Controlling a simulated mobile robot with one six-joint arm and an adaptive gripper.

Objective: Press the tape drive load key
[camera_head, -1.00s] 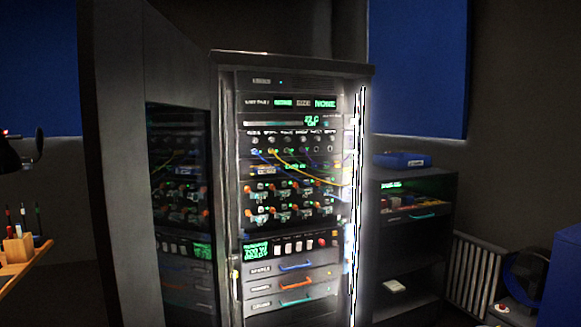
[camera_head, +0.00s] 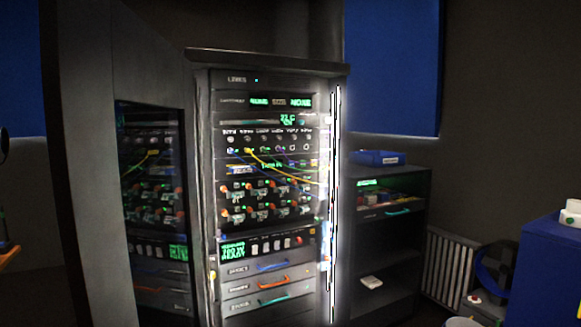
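A tall dark equipment rack (camera_head: 338,72) stands in the middle of the head view with its door (camera_head: 80,170) swung open at the left. Low in the rack is a panel with a green-lit display (camera_head: 233,249), a row of several pale keys (camera_head: 265,247) and a red button (camera_head: 298,241) at its right end. This looks like the tape drive panel, but the key labels are too small to read, so I cannot tell which is the load key. My gripper is not in view.
Patch cables (camera_head: 270,165) hang across the rack's middle. Drawers with coloured handles (camera_head: 272,266) sit below the keys. A dark shelf unit (camera_head: 398,178) with a blue box (camera_head: 378,157) stands to the right, beside a radiator (camera_head: 447,268). A blue cabinet (camera_head: 545,270) is at the far right.

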